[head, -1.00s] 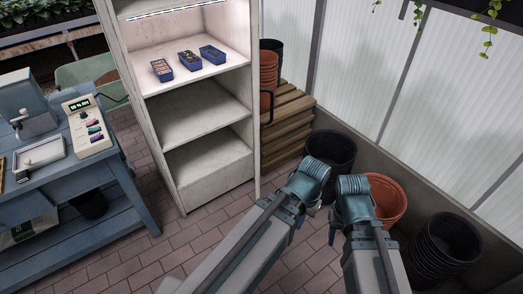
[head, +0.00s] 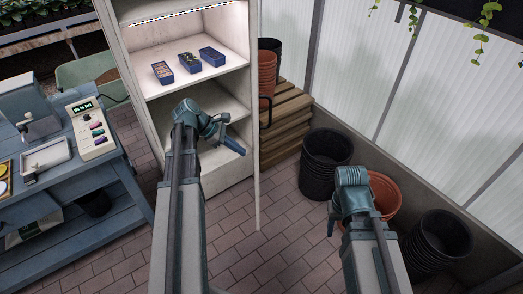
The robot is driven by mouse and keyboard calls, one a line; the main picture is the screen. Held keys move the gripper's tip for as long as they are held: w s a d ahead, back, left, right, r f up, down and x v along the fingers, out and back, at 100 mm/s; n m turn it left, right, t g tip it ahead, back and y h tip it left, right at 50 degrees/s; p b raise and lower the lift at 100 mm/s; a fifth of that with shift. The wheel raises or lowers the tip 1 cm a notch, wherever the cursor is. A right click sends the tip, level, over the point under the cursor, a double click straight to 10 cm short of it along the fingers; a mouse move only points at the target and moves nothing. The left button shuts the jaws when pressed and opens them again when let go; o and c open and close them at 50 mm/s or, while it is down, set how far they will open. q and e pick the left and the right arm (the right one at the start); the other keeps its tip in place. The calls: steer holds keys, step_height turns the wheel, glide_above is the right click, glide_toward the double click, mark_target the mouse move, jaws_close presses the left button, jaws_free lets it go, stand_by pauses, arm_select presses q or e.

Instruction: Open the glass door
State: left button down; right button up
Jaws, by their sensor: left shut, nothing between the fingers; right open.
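The tall pale cabinet (head: 137,80) stands left of centre with its shelves exposed. Its door (head: 256,190) appears as a thin upright strip along the cabinet's right side, nearly edge-on and swung out toward me. I cannot make out its glass. A dark handle (head: 269,104) sticks out to the right of the strip. My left gripper (head: 233,142) is shut and empty in front of the lower shelves, left of the door strip and apart from the handle. My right gripper (head: 335,215) is open and empty, in front of the orange pot at the right.
Blue boxes (head: 188,63) sit on the lit shelf. A blue workbench (head: 122,181) is at the left. Wooden slats (head: 289,125), black pots (head: 324,172) and an orange pot (head: 386,190) stand right of the cabinet. The brick floor (head: 270,215) is clear in the middle.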

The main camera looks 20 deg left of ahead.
mark_target(257, 154)
arm_select(q)
steer(key=a+r+n+t, duration=0.1)
steer(key=a+r+n, duration=0.1)
steer(key=a, duration=0.2)
steer(key=b+x, duration=0.2)
steer(key=x, duration=0.2)
steer(key=d+r+b+x, duration=0.1)
steer(key=b+x, duration=0.1)
steer(key=x, duration=0.2)
steer(key=b+x, duration=0.3)
steer(key=x, duration=0.1)
steer(key=shift+w+d+r, duration=0.1)
steer(key=shift+w+d, duration=0.65)
steer(key=shift+d, duration=0.3)
steer(key=w+d+n+t+y, duration=0.1)
steer(key=w+d+n+t, duration=0.1)
steer(key=w+d, duration=2.4)
steer(key=shift+d+n, duration=0.6)
steer(key=shift+n, duration=0.1)
steer(key=shift+s, duration=0.1)
